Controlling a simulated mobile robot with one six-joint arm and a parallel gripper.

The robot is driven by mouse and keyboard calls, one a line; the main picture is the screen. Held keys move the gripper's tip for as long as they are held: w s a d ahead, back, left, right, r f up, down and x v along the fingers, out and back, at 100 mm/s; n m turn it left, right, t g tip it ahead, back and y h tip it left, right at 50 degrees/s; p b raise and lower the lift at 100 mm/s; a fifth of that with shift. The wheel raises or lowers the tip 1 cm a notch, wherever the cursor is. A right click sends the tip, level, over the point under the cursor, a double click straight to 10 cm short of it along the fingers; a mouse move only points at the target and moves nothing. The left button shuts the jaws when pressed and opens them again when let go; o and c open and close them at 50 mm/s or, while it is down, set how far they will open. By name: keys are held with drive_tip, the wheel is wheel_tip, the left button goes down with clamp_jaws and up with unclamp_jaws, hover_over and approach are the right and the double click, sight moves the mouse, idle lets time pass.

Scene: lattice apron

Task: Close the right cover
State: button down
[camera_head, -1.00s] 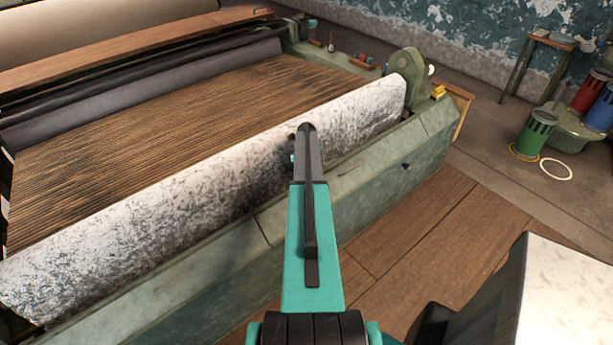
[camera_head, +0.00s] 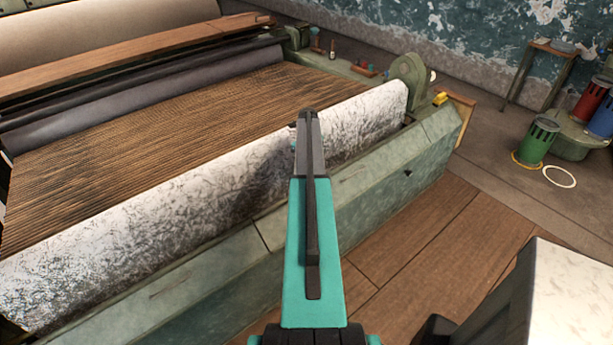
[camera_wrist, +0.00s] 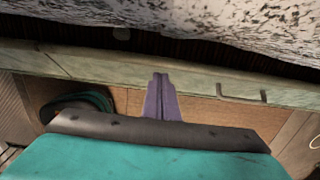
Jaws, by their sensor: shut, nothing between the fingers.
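The right cover (camera_head: 388,162) looks like the pale green panel along the machine's front, right of a seam. It lies in line with the left panel (camera_head: 190,280), its top face sloping slightly; I cannot tell if it is fully closed. In the wrist view, the cover (camera_wrist: 205,85) crosses below the mottled white roller, with a dark bracket-like mark at right. My gripper (camera_wrist: 161,78) is shut and empty, its fingertips overlapping the green panel's near edge in the picture. Contact cannot be told. In the head view my own arm hides the fingers.
The mottled roller (camera_head: 180,205) runs behind the panels, with the slatted brown lattice (camera_head: 160,145) beyond. A round green end bracket (camera_head: 408,78) stands at the right end. Green (camera_head: 538,143) and red (camera_head: 590,103) bins stand far right. Wooden floor (camera_head: 420,250) is clear in front.

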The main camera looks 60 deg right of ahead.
drive_tip(key=shift+r+b, duration=0.65)
drive_tip(key=shift+r, duration=1.95)
drive_tip(key=w+a+f+n, duration=0.2)
drive_tip(key=w+a+n, duration=0.25)
drive_tip(key=a, duration=0.65)
drive_tip(key=w+a+f+n, duration=0.2)
drive_tip(key=w+a+n, duration=0.3)
drive_tip(key=a, duration=0.6)
drive_tip(key=w+a+f+n, duration=0.25)
drive_tip(key=a+n, duration=0.45)
drive_tip(key=a, duration=0.4)
drive_tip(key=s+a+f+n, duration=0.1)
drive_tip(key=s+a+n, duration=0.1)
drive_tip(key=a+n, duration=0.85)
drive_tip(key=s+a+f+n, duration=0.1)
drive_tip(key=s+a+n, duration=0.3)
drive_tip(key=a, duration=1.1)
drive_tip(key=s+a+f+n, duration=0.1)
drive_tip(key=a+f+n, duration=0.1)
drive_tip(key=a+n, duration=0.85)
drive_tip(key=s+f+m+g+b, duration=0.1)
drive_tip(key=s+f+g, duration=0.2)
drive_tip(key=s+f, duration=0.7)
drive_tip(key=s+a+f+m+g+b, duration=0.1)
drive_tip(key=s+f+g+b, duration=0.1)
drive_tip(key=s+f, duration=0.9)
drive_tip(key=s+g, duration=0.1)
drive_tip(key=s, duration=0.3)
drive_tip(key=shift+s+a, duration=0.3)
drive_tip(key=shift+s, duration=0.1)
